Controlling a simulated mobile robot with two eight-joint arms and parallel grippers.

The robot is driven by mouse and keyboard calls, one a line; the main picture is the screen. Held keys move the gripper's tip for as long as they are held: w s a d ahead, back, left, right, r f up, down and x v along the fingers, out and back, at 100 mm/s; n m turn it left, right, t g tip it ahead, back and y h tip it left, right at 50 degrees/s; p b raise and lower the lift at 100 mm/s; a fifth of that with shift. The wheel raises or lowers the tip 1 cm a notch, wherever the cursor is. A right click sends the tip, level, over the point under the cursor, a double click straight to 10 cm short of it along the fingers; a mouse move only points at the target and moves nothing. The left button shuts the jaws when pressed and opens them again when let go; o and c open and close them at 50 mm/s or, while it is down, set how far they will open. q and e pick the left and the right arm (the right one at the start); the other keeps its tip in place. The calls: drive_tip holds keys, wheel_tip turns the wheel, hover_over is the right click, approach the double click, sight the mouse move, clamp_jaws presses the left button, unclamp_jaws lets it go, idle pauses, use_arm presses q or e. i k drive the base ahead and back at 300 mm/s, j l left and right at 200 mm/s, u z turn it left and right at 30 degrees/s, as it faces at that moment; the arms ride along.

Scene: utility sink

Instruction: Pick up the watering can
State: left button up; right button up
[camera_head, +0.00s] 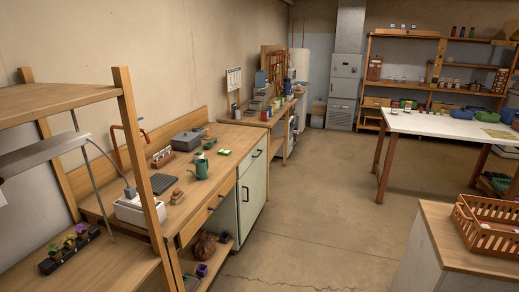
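A small teal watering can (202,169) stands upright on the wooden workbench along the left wall, near the bench's front edge. It is some way off from me. Neither of my grippers is in view, and nothing is seen touching the can.
A dark tray (162,183), a brown brush-like object (177,196) and a grey case (187,140) share the bench. A wooden shelf frame (140,150) stands in the left foreground. The concrete floor (310,190) is clear in the middle. A crate (485,236) sits on a right-hand cabinet.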

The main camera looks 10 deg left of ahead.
sight(202, 165)
drive_tip(key=i+u, duration=0.15)
drive_tip(key=i, duration=0.35)
drive_tip(key=i+l+u, duration=0.1)
drive_tip(key=i, duration=0.45)
drive_tip(key=i+l+u, duration=0.15)
drive_tip(key=i, duration=0.35)
drive_tip(key=i+l+u, duration=0.15)
drive_tip(key=i+u, duration=0.25)
drive_tip(key=i+l+u, duration=0.25)
drive_tip(key=u, duration=0.2)
drive_tip(key=i+l+u, duration=0.25)
drive_tip(key=l+u, duration=0.15)
drive_tip(key=i+l+u, duration=0.15)
drive_tip(key=l+u, duration=0.3)
drive_tip(key=i+l+u, duration=0.15)
drive_tip(key=l+u, duration=0.25)
